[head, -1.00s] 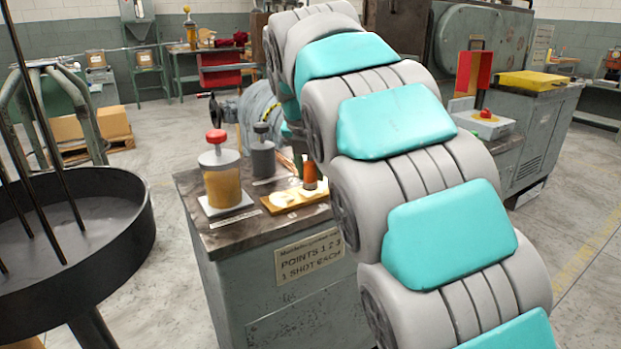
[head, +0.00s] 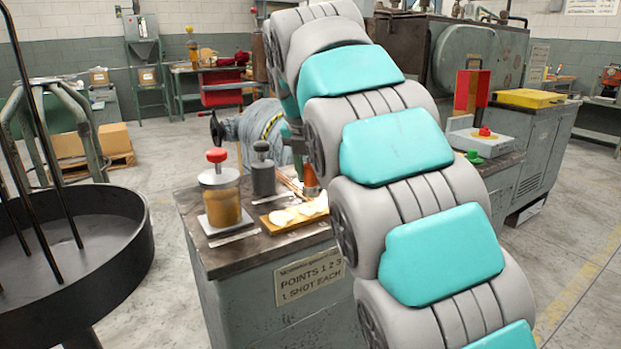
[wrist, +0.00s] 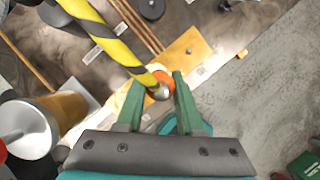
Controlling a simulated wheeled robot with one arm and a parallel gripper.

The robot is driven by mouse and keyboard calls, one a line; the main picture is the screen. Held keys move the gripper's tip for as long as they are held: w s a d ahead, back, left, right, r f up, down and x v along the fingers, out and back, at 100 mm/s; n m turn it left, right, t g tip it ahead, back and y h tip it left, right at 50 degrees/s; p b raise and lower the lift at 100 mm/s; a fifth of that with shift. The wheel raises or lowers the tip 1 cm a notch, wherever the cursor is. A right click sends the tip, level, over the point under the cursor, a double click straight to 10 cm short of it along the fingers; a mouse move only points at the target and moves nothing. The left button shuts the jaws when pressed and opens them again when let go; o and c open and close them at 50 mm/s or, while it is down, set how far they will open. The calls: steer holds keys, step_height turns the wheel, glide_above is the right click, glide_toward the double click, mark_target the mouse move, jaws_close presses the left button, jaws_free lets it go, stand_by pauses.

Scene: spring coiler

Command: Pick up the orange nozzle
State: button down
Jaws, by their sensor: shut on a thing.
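The orange nozzle (wrist: 162,77) shows in the wrist view at the end of a yellow-and-black striped hose (wrist: 107,37), with a round metal tip. My gripper (wrist: 160,92) has its two green fingers on either side of the nozzle, shut on it. In the head view a small orange part of the nozzle (head: 309,177) shows beside my arm, above the bench top. My arm hides the gripper there, and the fingers' contact faces cannot be seen clearly.
A round black tray (head: 75,260) is at far left. Open floor lies right.

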steer(key=s+r+b, duration=0.2)
steer(key=s, duration=1.3)
steer(key=shift+s+d+r+p, duration=0.15)
steer(key=shift+r+p, duration=0.25)
steer(key=shift+r, duration=0.35)
steer(key=shift+s+d+r+p, duration=0.15)
steer(key=shift+r+p, duration=0.25)
steer(key=shift+r, duration=0.35)
steer(key=shift+s+d+r+p, duration=0.15)
steer(key=shift+r+p, duration=0.25)
steer(key=shift+r, duration=0.35)
